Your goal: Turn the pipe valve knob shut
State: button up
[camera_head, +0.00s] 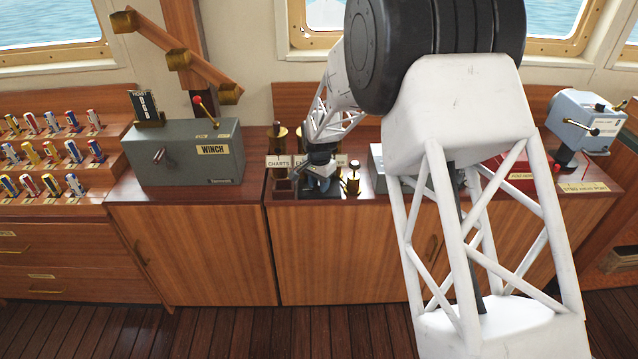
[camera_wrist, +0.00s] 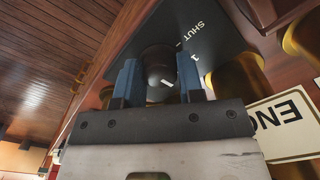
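The pipe valve knob (camera_wrist: 160,66) is a round black knob with a short white pointer line. It stands on a dark plate (camera_wrist: 205,48) marked "SHUT", with a tick and a numeral "1" beside it. In the wrist view the pointer slants and does not line up with the word "SHUT". My gripper (camera_wrist: 161,80) has its two blue fingers on either side of the knob, which fills the gap between them. In the head view my gripper (camera_head: 320,178) is down at the front of the console top, and it hides the knob.
Brass posts (camera_head: 353,178) and cards marked "CHARTS" (camera_head: 279,162) and "ENG" (camera_wrist: 287,120) stand close around my gripper. A grey winch box (camera_head: 185,153) is to the left. A pale blue lever unit (camera_head: 585,120) is at the far right.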

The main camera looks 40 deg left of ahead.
jog(key=shift+c, duration=0.6)
jog(key=shift+n, duration=1.7)
jog(key=n, duration=1.4)
jog(key=shift+w+n, duration=0.1)
jog(key=shift+n, duration=0.2)
jog(key=shift+r, duration=0.1)
